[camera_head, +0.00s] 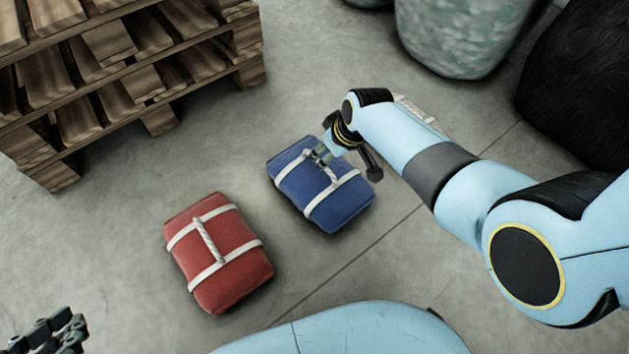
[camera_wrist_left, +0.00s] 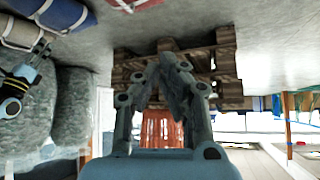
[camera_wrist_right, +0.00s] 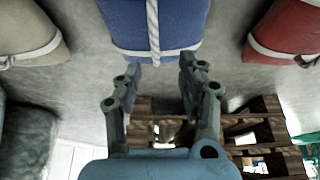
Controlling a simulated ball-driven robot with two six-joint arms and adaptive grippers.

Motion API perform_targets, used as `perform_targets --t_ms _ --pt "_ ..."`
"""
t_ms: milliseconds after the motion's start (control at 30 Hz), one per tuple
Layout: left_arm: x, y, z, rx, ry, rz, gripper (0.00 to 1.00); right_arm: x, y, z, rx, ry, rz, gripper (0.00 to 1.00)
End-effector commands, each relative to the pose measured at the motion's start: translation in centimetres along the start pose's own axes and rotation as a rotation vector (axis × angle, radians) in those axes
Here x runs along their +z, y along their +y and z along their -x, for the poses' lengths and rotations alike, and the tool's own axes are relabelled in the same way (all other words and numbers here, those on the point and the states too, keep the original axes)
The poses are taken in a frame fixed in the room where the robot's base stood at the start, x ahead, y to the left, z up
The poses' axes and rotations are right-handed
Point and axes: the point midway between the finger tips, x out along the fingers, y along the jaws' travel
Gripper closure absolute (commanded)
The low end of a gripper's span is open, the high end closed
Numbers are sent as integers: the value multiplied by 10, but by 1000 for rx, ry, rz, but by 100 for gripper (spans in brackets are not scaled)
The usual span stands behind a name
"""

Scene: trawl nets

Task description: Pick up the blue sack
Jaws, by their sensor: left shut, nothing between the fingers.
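The blue sack (camera_head: 340,205), with white straps and a rope handle, lies on the floor in the middle of the head view. It also fills the top centre of the right wrist view (camera_wrist_right: 180,22). My right gripper (camera_head: 322,155) is at the sack's far part, by the handle. In the right wrist view the right gripper (camera_wrist_right: 158,72) has its fingers apart with nothing between them, and the sack is just beyond the tips. I cannot tell whether they touch it. My left gripper (camera_head: 50,335) is at the bottom left corner, away from the sack, shut and empty in its wrist view (camera_wrist_left: 167,65).
A red sack (camera_head: 218,250) lies left of the blue one. A pale sack (camera_wrist_right: 22,30) lies on its other side, mostly hidden behind my right arm in the head view. Stacked wooden pallets (camera_head: 150,60) stand top left. A grey-green bundle (camera_head: 460,35) and black heap (camera_head: 580,80) stand behind.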

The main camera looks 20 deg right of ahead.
Motion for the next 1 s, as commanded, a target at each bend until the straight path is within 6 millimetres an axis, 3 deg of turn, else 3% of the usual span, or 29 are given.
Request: perform_targets --t_ms 33,300,567,733,1000 --pt "9 1 -4 0 22 -1 100 4 -1 -9 -2 -5 -1 60" --pt "23 5 -5 -1 200 -11 100 3 0 -30 -2 -4 -1 60" --pt "23 7 0 1 280 -14 100 1 0 -35 0 -1 -1 60" --pt "-1 7 -2 0 363 -21 100 2 1 -40 -1 -2 -1 60" --pt "-65 7 4 -2 604 -45 100 2 4 -50 -1 -3 -1 60"
